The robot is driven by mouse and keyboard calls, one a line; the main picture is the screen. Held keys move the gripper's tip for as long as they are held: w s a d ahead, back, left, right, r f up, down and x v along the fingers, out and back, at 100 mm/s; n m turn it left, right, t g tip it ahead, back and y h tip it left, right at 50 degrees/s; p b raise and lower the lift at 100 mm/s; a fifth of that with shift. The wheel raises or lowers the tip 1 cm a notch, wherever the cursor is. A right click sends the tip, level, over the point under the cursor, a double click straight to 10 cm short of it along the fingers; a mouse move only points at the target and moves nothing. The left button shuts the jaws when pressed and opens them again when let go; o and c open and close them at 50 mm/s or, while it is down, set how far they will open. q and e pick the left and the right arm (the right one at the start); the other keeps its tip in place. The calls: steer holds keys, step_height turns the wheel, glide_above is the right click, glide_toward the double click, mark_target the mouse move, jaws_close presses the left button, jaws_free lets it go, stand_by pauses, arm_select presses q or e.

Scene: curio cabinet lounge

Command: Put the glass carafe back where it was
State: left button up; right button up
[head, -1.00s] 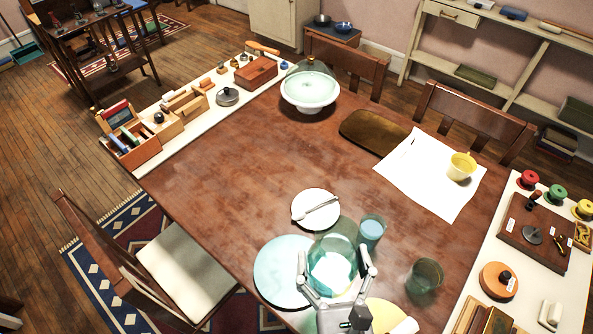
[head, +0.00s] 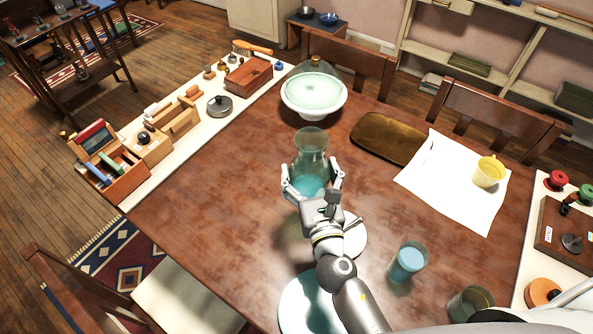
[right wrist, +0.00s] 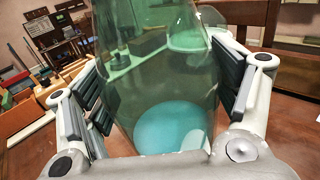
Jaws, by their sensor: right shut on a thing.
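The glass carafe (head: 310,150) is clear greenish glass with a flared neck and blue liquid in its bottom. It is upright over the middle of the table (head: 240,185). My right gripper (head: 313,188) is shut around its lower body; I cannot tell whether its base touches the wood. In the right wrist view the carafe (right wrist: 155,75) fills the space between the two dark finger pads (right wrist: 160,105). My left gripper is not in view.
A white cake stand (head: 314,108) with a glass dome stands just behind the carafe. A brass tray (head: 385,140) lies right of it, beside white paper with a yellow cup (head: 488,171). A blue-filled glass (head: 408,262) and plates are near the front. Bare wood lies left.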

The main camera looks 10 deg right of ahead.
steer(key=w+f+b, duration=0.2)
steer(key=w+f, duration=0.1)
steer(key=f, duration=0.1)
steer(key=w+f+b, duration=0.3)
steer(key=w, duration=0.1)
steer(key=w+f+b, duration=0.2)
steer(key=w+f, duration=0.2)
steer(key=shift+d+f, duration=0.3)
steer(key=shift+d, duration=0.1)
steer(key=shift+f+b, duration=0.1)
steer(key=shift+b, duration=0.2)
steer(key=o, duration=1.6)
steer(key=shift+s, duration=0.15)
